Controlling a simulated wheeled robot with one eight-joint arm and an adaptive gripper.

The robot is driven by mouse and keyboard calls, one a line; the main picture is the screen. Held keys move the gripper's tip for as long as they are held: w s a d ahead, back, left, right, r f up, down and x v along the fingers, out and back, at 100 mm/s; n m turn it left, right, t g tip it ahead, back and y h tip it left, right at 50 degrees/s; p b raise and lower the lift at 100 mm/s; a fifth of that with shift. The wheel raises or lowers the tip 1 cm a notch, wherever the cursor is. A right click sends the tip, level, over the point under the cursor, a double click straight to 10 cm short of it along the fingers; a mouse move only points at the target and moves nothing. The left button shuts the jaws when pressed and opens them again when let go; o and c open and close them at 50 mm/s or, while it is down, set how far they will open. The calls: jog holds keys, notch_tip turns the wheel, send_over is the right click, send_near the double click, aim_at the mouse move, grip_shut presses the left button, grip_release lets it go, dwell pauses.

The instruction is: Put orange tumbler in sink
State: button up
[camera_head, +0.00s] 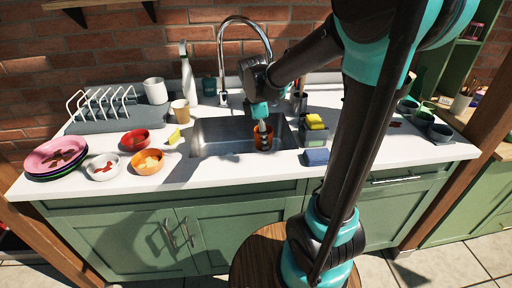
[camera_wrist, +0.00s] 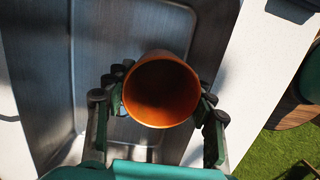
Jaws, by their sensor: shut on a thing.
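The orange tumbler (camera_head: 263,141) is held in my gripper (camera_head: 262,128), over or inside the steel sink (camera_head: 212,137) towards its right side. In the wrist view the tumbler (camera_wrist: 161,90) sits with its open mouth towards the camera, between the two green-and-black fingers of my gripper (camera_wrist: 160,108), which are shut on it. The inside of the tumbler looks empty. The sink's steel wall and floor (camera_wrist: 110,60) show behind it. I cannot tell whether the tumbler's base touches the sink floor.
Left of the sink are an orange bowl (camera_head: 147,162), a red bowl (camera_head: 135,140), a tan cup (camera_head: 180,110) and stacked plates (camera_head: 55,157). A yellow sponge (camera_head: 315,121) and a blue block (camera_head: 316,157) are at the right. A tall faucet (camera_head: 222,60) stands behind.

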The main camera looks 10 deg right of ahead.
notch_tip(320, 180, down, 8)
jog(key=shift+f, duration=0.1)
jog(key=w, duration=0.3)
jog(key=shift+w+f, duration=0.1)
jog(key=shift+f, duration=0.2)
jog(key=shift+w, duration=0.75)
jog(key=w, duration=0.3)
jog(key=shift+w, duration=0.3)
jog(key=shift+s+f, duration=0.1)
jog(key=shift+f, duration=0.45)
jog(key=shift+f, duration=0.1)
jog(key=o, duration=1.1)
jog(key=shift+o, duration=0.2)
